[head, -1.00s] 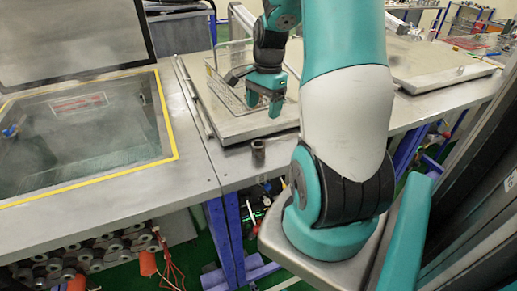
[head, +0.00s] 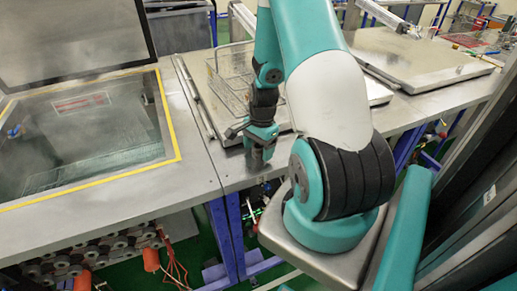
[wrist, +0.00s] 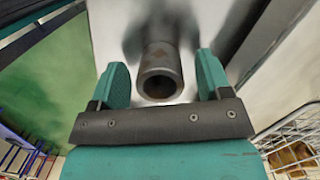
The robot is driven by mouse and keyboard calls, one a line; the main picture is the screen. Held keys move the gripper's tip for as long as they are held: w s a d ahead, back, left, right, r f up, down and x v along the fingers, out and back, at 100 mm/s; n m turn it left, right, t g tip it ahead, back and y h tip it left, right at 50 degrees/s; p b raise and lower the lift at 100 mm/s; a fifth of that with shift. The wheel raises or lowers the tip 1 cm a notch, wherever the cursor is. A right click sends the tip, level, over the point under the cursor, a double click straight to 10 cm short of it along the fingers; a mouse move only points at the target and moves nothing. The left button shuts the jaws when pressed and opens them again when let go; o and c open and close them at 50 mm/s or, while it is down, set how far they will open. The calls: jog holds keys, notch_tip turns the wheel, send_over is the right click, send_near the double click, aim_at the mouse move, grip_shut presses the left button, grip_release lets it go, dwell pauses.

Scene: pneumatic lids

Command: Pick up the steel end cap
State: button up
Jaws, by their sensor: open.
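The steel end cap (wrist: 160,74) is a dark grey hollow cylinder with a round open end, seen in the wrist view. It lies between the two teal fingers of my gripper (wrist: 161,66), with a gap on each side. In the head view my gripper (head: 260,152) points down at the front edge of the bench, at the cap's place. The fingers largely hide the cap there. My gripper is open and holds nothing.
A wire basket (head: 232,80) stands on a steel lid plate (head: 215,112) behind my gripper; it also shows in the wrist view (wrist: 290,140). An open tank with a yellow rim (head: 172,125) is at the left. The bench top (head: 195,160) left of my gripper is clear.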

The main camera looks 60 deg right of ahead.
jog(key=shift+f, duration=0.1)
jog(key=shift+c, duration=0.2)
jog(key=c, duration=1.1)
jog(key=shift+c, duration=0.2)
